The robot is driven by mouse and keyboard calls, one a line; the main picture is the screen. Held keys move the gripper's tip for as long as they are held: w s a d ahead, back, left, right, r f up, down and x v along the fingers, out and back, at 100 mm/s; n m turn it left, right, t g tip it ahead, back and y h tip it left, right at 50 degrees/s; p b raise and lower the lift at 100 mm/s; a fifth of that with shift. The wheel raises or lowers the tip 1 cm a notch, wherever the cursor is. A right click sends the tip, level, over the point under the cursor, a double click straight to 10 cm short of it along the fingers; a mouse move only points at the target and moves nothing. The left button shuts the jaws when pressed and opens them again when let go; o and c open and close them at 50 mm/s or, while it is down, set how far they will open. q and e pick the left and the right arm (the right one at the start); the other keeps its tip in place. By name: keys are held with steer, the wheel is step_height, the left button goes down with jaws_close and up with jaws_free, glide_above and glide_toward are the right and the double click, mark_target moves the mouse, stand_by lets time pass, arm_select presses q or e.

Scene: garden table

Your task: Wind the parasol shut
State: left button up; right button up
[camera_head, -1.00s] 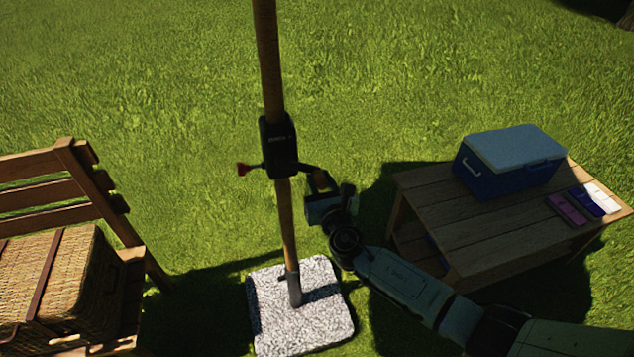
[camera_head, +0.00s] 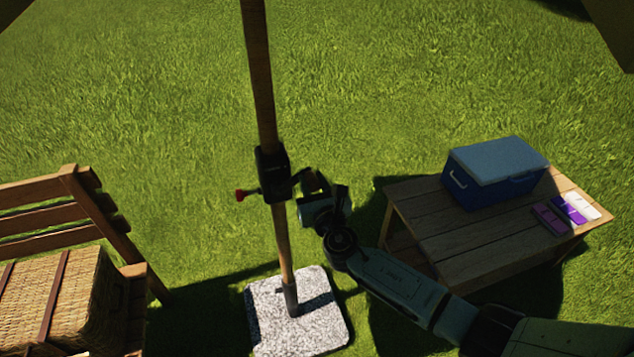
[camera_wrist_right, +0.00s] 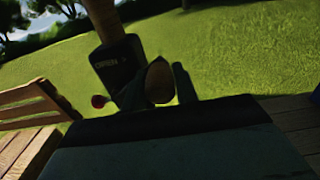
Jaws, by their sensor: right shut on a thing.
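The parasol's wooden pole (camera_head: 262,80) stands in a speckled stone base (camera_head: 265,325). A black crank housing (camera_head: 272,174) is fixed around the pole, with a red knob (camera_head: 240,195) sticking out on its left side. My right gripper (camera_head: 308,188) is at the right side of the housing and is shut on the crank handle. In the right wrist view, the handle's rounded brown end (camera_wrist_right: 159,80) shows between the dark fingers, with the housing (camera_wrist_right: 118,66) just behind it. The canopy is mostly out of frame; dark edges show in the top corners. My left gripper is not in view.
A wooden side table (camera_head: 440,225) at the right holds a blue cooler (camera_head: 497,170) and several small coloured items (camera_head: 570,208). A wooden bench (camera_head: 100,205) with a wicker basket (camera_head: 55,295) stands at the left. Open grass lies behind the pole.

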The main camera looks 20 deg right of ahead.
steer(key=a+r+p, duration=0.2)
steer(key=a+r, duration=0.2)
steer(key=a, duration=0.5)
steer(key=a+f+b, duration=0.4)
steer(key=a+b, duration=0.1)
steer(key=a, duration=0.1)
step_height(320, 180, down, 8)
steer(key=b, duration=0.8)
steer(key=d+f+b, duration=0.2)
steer(key=d+f, duration=0.3)
steer(key=d, duration=0.2)
steer(key=shift+s+d, duration=0.2)
steer(key=shift+d, duration=0.15)
steer(key=o, duration=1)
steer(key=shift+o, duration=0.2)
